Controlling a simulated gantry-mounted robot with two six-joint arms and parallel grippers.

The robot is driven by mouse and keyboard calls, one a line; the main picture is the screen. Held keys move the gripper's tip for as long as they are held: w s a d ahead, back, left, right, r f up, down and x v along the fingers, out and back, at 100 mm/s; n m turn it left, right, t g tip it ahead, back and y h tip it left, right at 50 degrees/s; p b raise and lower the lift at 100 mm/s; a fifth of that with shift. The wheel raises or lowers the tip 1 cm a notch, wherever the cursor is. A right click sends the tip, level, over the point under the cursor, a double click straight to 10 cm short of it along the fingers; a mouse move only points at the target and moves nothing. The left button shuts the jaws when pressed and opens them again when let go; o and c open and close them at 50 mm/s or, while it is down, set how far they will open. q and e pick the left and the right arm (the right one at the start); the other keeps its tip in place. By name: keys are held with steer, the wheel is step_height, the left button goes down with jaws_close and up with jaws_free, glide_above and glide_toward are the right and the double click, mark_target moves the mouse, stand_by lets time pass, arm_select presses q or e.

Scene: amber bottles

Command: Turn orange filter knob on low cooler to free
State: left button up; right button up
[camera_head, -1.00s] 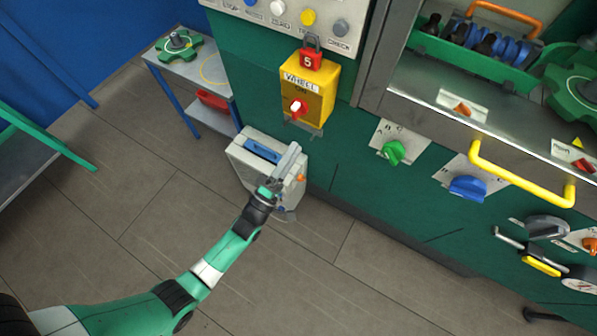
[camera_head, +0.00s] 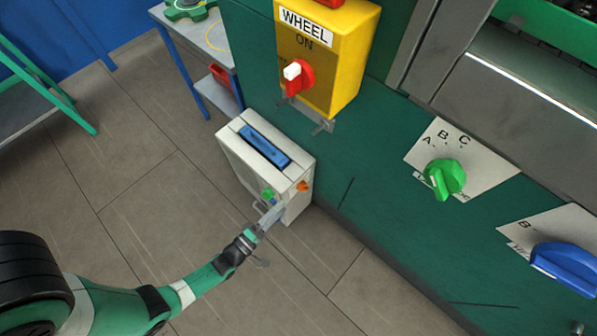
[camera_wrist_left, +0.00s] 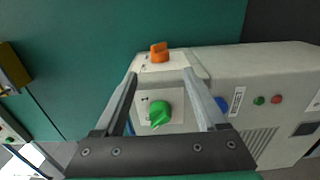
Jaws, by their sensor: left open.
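The low cooler (camera_head: 240,150) is a white box on the floor against the green machine. Its orange filter knob (camera_head: 303,186) sits at the right corner of its side in the head view. In the left wrist view the orange knob (camera_wrist_left: 159,52) is at the far end of the cooler's panel, beyond a green knob (camera_wrist_left: 160,113). My left gripper (camera_head: 272,212) is at the cooler's near side, close to the green knob (camera_head: 267,193). Its fingers (camera_wrist_left: 160,80) are open and empty, one on each side of the panel in the wrist view. My right gripper is not in view.
A yellow WHEEL switch box (camera_head: 330,50) with a red knob hangs above the cooler. A green knob (camera_head: 445,178) and a blue knob (camera_head: 565,265) are on the machine front. The floor left of the cooler is clear.

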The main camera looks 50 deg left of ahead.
mark_target(304, 187)
arm_select(q)
steer(key=w, duration=0.2)
steer(key=w+a+b, duration=0.1)
steer(key=w, duration=0.2)
steer(key=w+b, duration=0.1)
steer(key=w, duration=0.2)
steer(key=shift+w+a+f, duration=0.1)
steer(key=shift+a, duration=0.15)
steer(key=shift+w, duration=0.4)
steer(key=shift+s, duration=0.15)
steer(key=shift+c, duration=0.2)
jaws_close()
